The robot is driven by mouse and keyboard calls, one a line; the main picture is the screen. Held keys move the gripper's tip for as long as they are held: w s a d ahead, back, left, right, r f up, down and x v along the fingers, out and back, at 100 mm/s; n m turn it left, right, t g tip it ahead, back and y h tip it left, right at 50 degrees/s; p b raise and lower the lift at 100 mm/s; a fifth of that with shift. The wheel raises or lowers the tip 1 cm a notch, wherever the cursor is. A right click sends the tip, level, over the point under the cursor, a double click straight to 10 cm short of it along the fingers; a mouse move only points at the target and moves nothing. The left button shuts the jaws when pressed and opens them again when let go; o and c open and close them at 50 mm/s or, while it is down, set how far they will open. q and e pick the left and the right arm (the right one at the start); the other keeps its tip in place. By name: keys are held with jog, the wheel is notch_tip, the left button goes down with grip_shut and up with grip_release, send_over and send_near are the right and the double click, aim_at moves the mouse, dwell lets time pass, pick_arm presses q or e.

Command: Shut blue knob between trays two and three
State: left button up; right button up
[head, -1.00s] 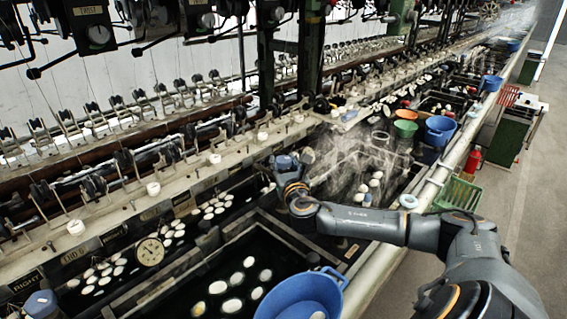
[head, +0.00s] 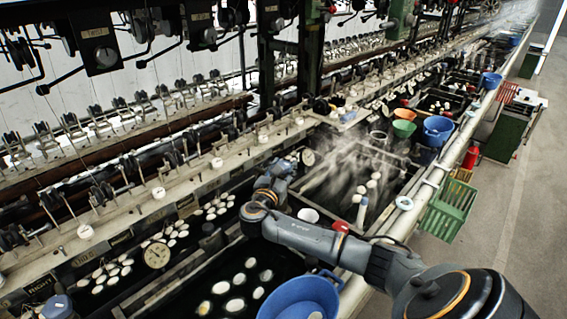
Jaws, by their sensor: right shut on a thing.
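My right arm comes in from the lower right and bends at the wrist over the divider between two trays. My right gripper (head: 284,168) is at the back of this divider, near the far gauge, and is shut on the blue knob. The gripper and wrist hide most of the knob, so its turned position cannot be seen. The near tray (head: 180,290) holds dark water and white cocoons. The tray beyond (head: 405,180) is steaming. Another blue knob (head: 57,306) is at the lower left. My left gripper is out of view.
A blue basin (head: 300,297) stands at the front edge below my forearm. A near gauge (head: 157,255) and a far gauge (head: 308,157) are on the machine. A green basket (head: 449,208) hangs outside the rail.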

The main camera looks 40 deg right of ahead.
jog(key=shift+m+g+h, duration=0.6)
jog(key=shift+m+g, duration=0.3)
jog(key=shift+g, duration=0.4)
jog(key=o, duration=1.2)
jog(key=v, duration=1.2)
jog(key=shift+w, duration=0.1)
